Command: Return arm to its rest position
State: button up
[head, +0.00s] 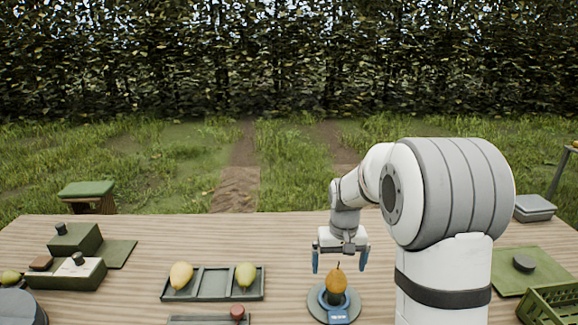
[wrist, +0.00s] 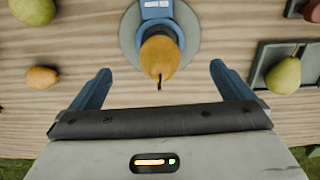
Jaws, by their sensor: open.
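My gripper (head: 340,262) is open and empty, with its blue fingers pointing down at the table. In the wrist view my gripper (wrist: 158,82) has its two fingers wide apart. A yellow-orange pear (head: 336,281) stands upright with its stem up on a blue and grey round scale (head: 316,308), just below the fingers. The same pear (wrist: 160,57) lies between the finger lines in the wrist view, touching neither finger. My arm reaches out over the table from the right.
Green boxes (head: 75,238) stand at the left. A green crate (head: 550,306) and a green mat (head: 515,270) lie at the right. An orange fruit (wrist: 42,77) lies on the table in the wrist view.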

jog(key=s+r+t, duration=0.1)
jog(key=s+r, duration=0.3)
jog(key=s, duration=0.8)
jog(key=s+r+t, duration=0.1)
jog(key=s+r, duration=0.3)
jog(key=s, duration=0.8)
jog(key=shift+s+a, duration=0.35)
jog(key=shift+a, duration=0.1)
